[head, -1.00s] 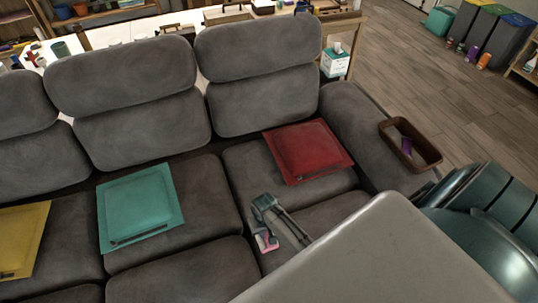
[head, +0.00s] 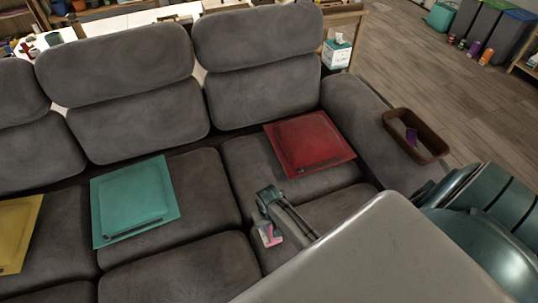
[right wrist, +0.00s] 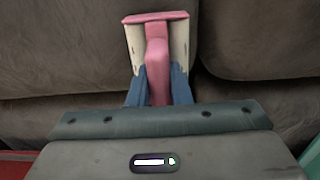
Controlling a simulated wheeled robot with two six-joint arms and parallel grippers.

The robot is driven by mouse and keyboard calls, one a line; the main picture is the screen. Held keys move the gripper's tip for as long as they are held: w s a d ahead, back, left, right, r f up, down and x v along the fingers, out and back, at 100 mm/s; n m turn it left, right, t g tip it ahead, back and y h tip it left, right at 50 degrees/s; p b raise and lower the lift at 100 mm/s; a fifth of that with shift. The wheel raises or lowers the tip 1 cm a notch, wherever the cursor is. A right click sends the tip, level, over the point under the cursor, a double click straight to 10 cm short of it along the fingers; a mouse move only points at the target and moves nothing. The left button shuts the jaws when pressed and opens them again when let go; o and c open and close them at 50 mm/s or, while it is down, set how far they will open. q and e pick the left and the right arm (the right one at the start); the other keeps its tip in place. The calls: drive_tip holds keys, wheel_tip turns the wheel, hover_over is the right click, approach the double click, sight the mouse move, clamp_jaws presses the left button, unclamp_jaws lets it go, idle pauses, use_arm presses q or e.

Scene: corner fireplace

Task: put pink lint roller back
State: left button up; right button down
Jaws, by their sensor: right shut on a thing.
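The pink lint roller (head: 270,236) has a pink handle and a pale roller head. It also shows in the right wrist view (right wrist: 157,50), with its pink handle between the blue finger pads. My right gripper (head: 266,218) is shut on the handle and holds the roller over the sofa seat, in front of the red cushion. It also shows in the right wrist view (right wrist: 158,88). I cannot tell how high the roller is above the seat. My left gripper is not in view.
The grey sofa (head: 190,215) carries a red cushion (head: 308,145), a teal cushion (head: 135,203) and a yellow cushion (head: 14,235). A brown open tray (head: 432,150) with a purple thing inside sits on the right armrest. A tissue box (head: 336,54) stands behind the sofa.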

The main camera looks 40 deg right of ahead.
drive_tip(key=c, duration=1.3)
unclamp_jaws()
drive_tip(key=shift+f, duration=0.1)
drive_tip(key=shift+c, duration=0.2)
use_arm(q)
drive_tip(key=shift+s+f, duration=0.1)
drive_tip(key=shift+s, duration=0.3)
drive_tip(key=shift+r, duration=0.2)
use_arm(e)
wheel_tip(320, 180, up, 12)
drive_tip(key=shift+r, duration=0.15)
